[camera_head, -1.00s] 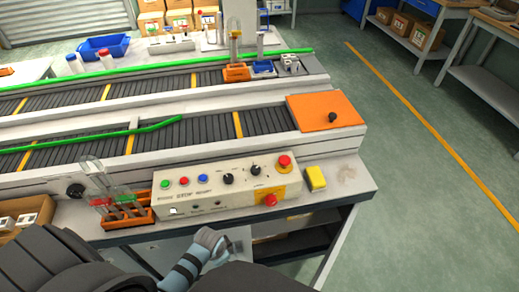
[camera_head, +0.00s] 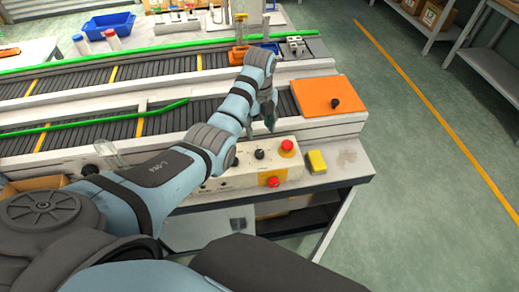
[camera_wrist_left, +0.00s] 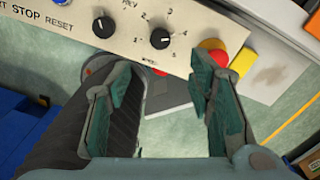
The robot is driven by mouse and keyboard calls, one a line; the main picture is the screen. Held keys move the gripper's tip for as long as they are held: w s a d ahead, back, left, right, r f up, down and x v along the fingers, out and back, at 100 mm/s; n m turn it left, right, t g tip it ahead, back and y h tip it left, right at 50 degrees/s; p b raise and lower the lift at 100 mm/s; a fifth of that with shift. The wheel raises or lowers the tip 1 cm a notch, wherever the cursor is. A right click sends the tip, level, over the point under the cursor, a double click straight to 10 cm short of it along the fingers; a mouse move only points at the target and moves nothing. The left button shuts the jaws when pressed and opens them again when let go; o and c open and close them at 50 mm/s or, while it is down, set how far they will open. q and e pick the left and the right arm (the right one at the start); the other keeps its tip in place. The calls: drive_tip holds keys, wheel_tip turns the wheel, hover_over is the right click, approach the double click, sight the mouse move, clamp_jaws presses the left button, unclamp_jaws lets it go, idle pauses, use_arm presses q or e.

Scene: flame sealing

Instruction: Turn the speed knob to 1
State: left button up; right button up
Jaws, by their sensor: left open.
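The control panel (camera_head: 225,182) stands at the table's front edge, partly hidden by my left arm. Its dark speed knob (camera_wrist_left: 160,38) sits inside a printed ring of numbers in the left wrist view. The knob also shows in the head view (camera_head: 260,154). Its pointer seems to face the right-hand numbers, but I cannot read the exact setting. My left gripper (camera_wrist_left: 163,80) is open and empty, its fingers spread below the knob in the picture, not touching it. In the head view the left gripper (camera_head: 262,122) hangs above and behind the panel. My right gripper is not in view.
Another black knob (camera_wrist_left: 103,27) lies left of the speed knob. Red emergency buttons (camera_head: 287,146) (camera_head: 272,182) and a yellow block (camera_head: 316,161) stand to the right. A conveyor (camera_head: 180,118) with an orange plate (camera_head: 328,95) runs behind. The floor on the right is clear.

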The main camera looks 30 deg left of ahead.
sight(260, 152)
use_arm(q)
wheel_tip(260, 152, down, 12)
drive_tip(key=b, duration=0.3)
drive_tip(key=shift+r, duration=0.15)
clamp_jaws()
